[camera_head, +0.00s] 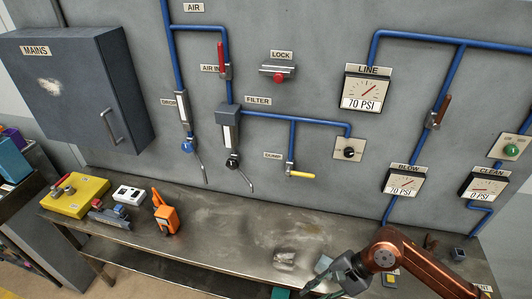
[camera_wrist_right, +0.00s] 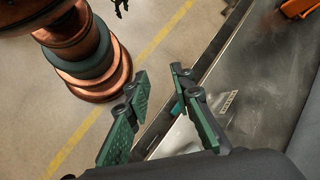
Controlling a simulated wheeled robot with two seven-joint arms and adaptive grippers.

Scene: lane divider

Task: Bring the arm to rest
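My right arm (camera_head: 418,262), copper coloured, comes in from the lower right in the head view. Its dark gripper (camera_head: 325,280) is over the front part of the metal workbench (camera_head: 225,228). In the right wrist view the gripper (camera_wrist_right: 160,78) has its two green-padded fingers spread apart, with nothing between them. The bench edge and the floor show beyond the fingers. My left gripper and left arm are not in view.
A grey panel (camera_head: 300,100) with blue pipes and gauges rises behind the bench. A yellow box (camera_head: 85,192), a white device (camera_head: 129,195) and an orange device (camera_head: 166,218) are at the bench's left. The bench middle is mostly clear. A yellow floor line (camera_wrist_right: 85,138) runs beside the bench.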

